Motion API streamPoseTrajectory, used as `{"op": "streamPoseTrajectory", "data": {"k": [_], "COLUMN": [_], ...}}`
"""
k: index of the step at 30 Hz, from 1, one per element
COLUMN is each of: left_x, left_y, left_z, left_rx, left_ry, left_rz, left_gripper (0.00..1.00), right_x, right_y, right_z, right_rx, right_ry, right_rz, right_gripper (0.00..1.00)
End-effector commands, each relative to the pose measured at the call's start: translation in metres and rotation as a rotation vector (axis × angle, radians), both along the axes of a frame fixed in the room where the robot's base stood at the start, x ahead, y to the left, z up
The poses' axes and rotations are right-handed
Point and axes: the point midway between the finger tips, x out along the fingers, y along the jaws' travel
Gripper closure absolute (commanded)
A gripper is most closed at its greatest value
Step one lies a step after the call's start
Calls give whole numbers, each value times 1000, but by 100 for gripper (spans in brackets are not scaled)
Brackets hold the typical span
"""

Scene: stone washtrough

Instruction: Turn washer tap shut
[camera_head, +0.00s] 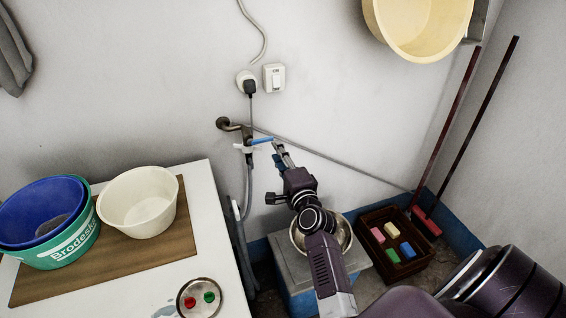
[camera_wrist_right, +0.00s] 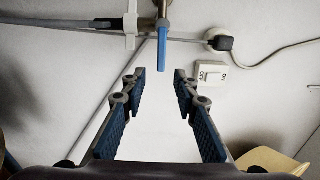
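The washer tap (camera_head: 247,135) is on the wall at centre, with a blue lever (camera_head: 262,140) sticking out to the right. In the right wrist view the lever (camera_wrist_right: 163,48) points down the picture towards the gap between my fingers. My right gripper (camera_head: 280,150) is just right of the lever. In the wrist view this gripper (camera_wrist_right: 159,76) is open, with nothing between its blue-padded fingers; the lever's tip appears just beyond the fingertips. I cannot tell whether they touch. My left gripper is not in view.
A switch (camera_head: 274,77) and a plugged socket (camera_head: 247,82) are above. The white washer top (camera_head: 215,230) holds basins at left. A metal bowl (camera_head: 341,232) and a crate (camera_head: 372,215) stand low at right.

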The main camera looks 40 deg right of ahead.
Motion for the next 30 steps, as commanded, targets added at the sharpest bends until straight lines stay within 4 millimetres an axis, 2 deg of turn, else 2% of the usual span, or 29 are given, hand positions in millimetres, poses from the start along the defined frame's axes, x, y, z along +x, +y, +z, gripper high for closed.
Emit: {"op": "streamPoseTrajectory", "data": {"k": [3,9,27,30], "left_x": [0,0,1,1], "left_y": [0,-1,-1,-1], "left_z": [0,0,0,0], "left_rx": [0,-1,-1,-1], "left_ry": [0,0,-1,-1], "left_rz": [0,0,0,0], "left_gripper": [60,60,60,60], "right_x": [-20,-37,-40,-39], "right_y": [5,10,11,13], "right_z": [-1,0,0,-7], "right_rx": [0,2,1,-6], "right_ry": [1,-1,0,15], "right_rz": [0,1,1,6], "right_gripper": [72,72,72,72]}}
